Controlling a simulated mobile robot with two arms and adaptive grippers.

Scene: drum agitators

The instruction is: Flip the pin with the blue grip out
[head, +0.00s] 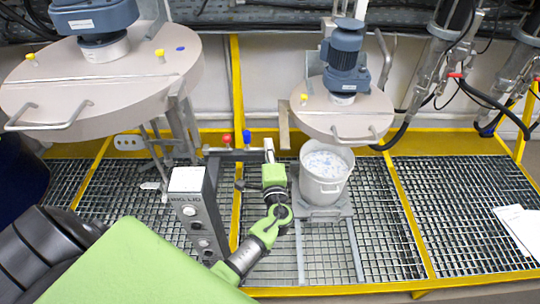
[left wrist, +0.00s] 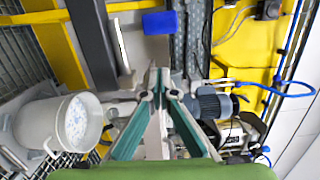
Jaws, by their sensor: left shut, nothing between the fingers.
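The pin's blue grip (head: 247,137) stands upright beside a red grip (head: 227,139) on a dark bracket behind the grey control box. The blue grip also shows in the left wrist view (left wrist: 160,23), above my fingertips and apart from them in the picture. My left gripper (head: 268,147) is just to the right of the blue grip in the head view. Its teal fingers meet at the tips in the left wrist view (left wrist: 157,76), shut and empty. The pin's shaft below the grip is hard to make out. My right gripper is not in view.
A control box (head: 200,215) stands left of my left arm. A white bucket (head: 325,175) stands close to its right, under an agitator lid (head: 342,112) with a blue motor. A larger lid (head: 100,85) is at left.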

